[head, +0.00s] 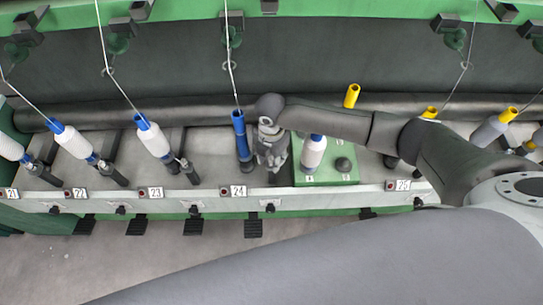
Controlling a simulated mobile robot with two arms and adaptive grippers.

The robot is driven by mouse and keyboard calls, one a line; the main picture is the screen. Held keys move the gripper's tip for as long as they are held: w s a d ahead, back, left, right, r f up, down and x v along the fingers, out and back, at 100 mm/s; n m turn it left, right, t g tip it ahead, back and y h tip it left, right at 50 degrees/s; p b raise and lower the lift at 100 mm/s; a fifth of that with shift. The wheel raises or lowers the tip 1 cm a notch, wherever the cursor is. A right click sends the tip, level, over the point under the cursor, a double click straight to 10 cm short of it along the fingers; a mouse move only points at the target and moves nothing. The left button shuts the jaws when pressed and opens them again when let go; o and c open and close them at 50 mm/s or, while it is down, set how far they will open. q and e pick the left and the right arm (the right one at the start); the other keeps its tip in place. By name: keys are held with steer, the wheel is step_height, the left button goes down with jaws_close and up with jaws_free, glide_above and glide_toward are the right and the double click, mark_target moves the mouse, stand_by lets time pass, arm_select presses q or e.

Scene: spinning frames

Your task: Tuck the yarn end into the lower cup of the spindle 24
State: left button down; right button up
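Spindle 24, above the label 24 (238,190), carries a bare blue tube (240,134), nearly upright. A white yarn (231,65) runs down from above to the top of this tube. The dark lower part of the spindle (246,165) shows below the tube; its cup is too small to make out, and no yarn end can be told there. My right gripper (272,163) points down just right of the blue tube, close beside it. Its fingers are small and grey, and I cannot tell whether they hold anything. My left gripper is not in view.
A green box (340,178) with a white bobbin (313,153) and a dark peg (343,164) stands right of my gripper. White bobbins on blue tubes (154,139) stand to the left. Yellow-topped tubes (352,95) are to the right. Yarns hang from above.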

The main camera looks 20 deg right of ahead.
step_height(320, 180, up, 12)
stand_by(0.4)
stand_by(0.4)
